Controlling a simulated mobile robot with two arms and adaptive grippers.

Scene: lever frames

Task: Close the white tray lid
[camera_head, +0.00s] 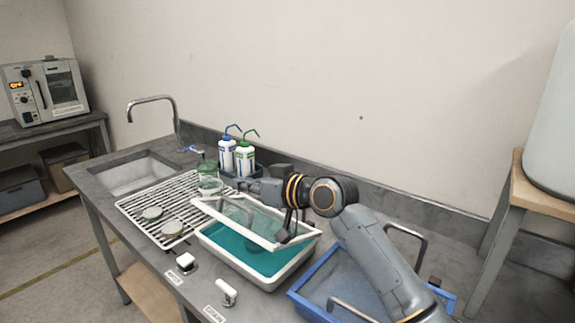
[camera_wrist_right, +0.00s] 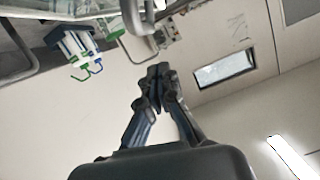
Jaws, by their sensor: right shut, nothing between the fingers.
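The white tray (camera_head: 240,273) stands on the grey bench with teal liquid in it. Its lid (camera_head: 245,237), a white frame with a clear panel, is raised and tilted over the tray, with the liquid showing beneath its front edge. My right gripper (camera_head: 249,187) reaches in from the right above the lid's far side, pointing left. Its fingers are shut and empty, and they show together in the right wrist view (camera_wrist_right: 158,73). The arm hides part of the lid's far right; I cannot tell whether it touches the lid. My left gripper is in neither view.
A white wire rack (camera_head: 136,207) with round dishes lies left of the tray. A blue tray (camera_head: 304,306) with upright handles is on the right. A sink (camera_head: 133,173) and tap are farther left.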

